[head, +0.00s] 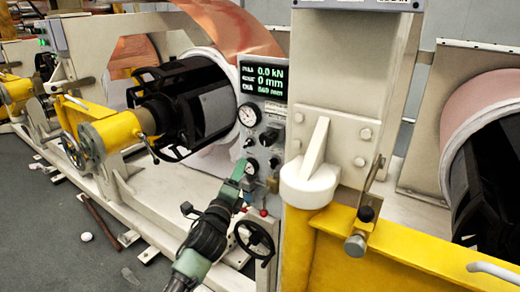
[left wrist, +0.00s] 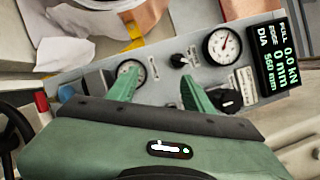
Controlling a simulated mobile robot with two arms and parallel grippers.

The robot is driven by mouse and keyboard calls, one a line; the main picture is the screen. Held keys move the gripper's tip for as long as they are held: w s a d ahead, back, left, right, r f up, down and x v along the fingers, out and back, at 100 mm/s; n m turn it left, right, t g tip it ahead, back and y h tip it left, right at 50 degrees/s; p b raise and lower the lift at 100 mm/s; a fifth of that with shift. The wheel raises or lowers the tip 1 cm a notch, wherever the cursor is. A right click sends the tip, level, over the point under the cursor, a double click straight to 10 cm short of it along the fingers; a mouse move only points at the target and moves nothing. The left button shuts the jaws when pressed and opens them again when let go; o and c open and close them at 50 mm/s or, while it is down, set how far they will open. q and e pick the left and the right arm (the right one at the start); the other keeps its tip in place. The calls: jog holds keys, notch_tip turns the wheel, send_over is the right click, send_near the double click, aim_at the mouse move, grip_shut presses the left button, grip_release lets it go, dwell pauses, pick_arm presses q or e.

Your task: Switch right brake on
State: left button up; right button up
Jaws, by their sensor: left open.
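A grey control panel (head: 262,125) stands in the middle of the head view, with a lit display (head: 264,78), dials and black knobs. In the left wrist view, a dark knob (left wrist: 178,61) sits between an upper dial (left wrist: 222,45) and a lower dial (left wrist: 130,70). Another black knob (left wrist: 225,98) is right of the fingers. I cannot read which control is the right brake. My left gripper (head: 246,170) is open and empty in front of the panel's lower part; its green fingers (left wrist: 158,80) are spread before the panel face. My right gripper is not in view.
A black handwheel (head: 255,238) and a small red knob (head: 263,212) are close to my left wrist. A white lever (head: 314,150) on a yellow frame (head: 330,255) stands right of the panel. A copper roll (head: 225,28) is behind. Grey floor (head: 50,230) lies left.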

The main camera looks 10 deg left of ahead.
aim_at(246, 146)
pick_arm(q)
jog(key=shift+m+t, duration=0.3)
jog(key=shift+m, duration=0.1)
jog(key=w+r, duration=0.1)
jog(key=w, duration=0.1)
jog(key=w+r, duration=0.2)
jog(key=w, duration=0.1)
jog(key=w+r, duration=0.1)
jog(key=w, duration=0.1)
jog(key=shift+w+d+r, duration=0.2)
jog(key=shift+w, duration=0.15)
grip_shut()
